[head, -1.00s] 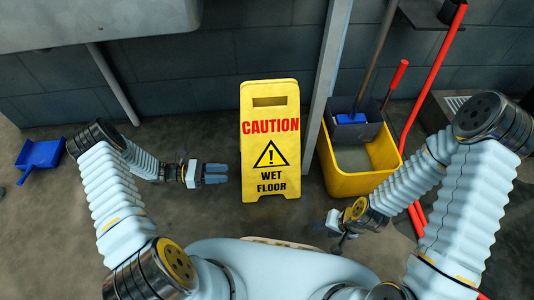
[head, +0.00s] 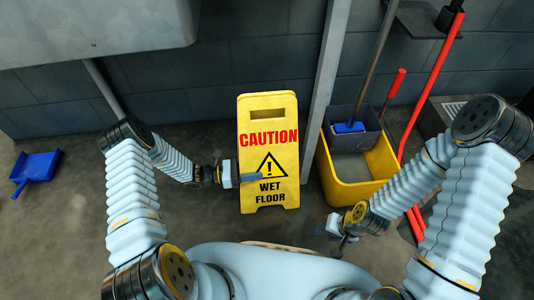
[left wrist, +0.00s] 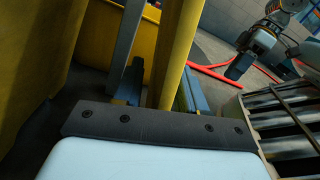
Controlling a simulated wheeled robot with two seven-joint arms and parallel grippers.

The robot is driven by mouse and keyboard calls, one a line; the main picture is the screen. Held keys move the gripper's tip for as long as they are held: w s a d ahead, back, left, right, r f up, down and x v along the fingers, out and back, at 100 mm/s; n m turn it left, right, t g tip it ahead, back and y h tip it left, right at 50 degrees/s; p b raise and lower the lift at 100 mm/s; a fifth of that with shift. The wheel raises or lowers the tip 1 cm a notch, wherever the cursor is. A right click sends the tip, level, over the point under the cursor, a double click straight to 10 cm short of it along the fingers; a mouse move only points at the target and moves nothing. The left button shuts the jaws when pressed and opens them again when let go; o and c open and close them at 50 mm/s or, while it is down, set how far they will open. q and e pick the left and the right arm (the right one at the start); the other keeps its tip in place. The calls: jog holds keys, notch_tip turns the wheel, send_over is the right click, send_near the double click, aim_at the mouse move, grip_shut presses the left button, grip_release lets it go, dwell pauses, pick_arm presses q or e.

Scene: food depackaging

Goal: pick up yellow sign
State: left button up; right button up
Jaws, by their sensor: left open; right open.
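The yellow caution wet floor sign (head: 268,112) stands upright on the floor in the middle of the head view. My left gripper (head: 250,177) is open at the sign's left edge, at about the height of its warning triangle. One finger lies in front of the sign's face; the other is hidden in the head view. In the left wrist view, the edge of a yellow sign panel (left wrist: 176,50) stands between the two open fingers, and another yellow panel fills the left side. I cannot tell whether the fingers touch it. My right gripper (head: 337,234) is open and empty, low to the right of the sign.
A yellow mop bucket (head: 352,190) with a grey wringer stands right of the sign, beyond a grey post (head: 322,100). Red handles (head: 432,85) lean near it. A blue dustpan (head: 36,168) lies at the far left. A sink (head: 90,25) overhangs the upper left.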

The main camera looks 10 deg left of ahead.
pick_arm(q)
jog(key=shift+d, duration=0.2)
jog(key=shift+c, duration=0.4)
grip_shut()
dwell(0.8)
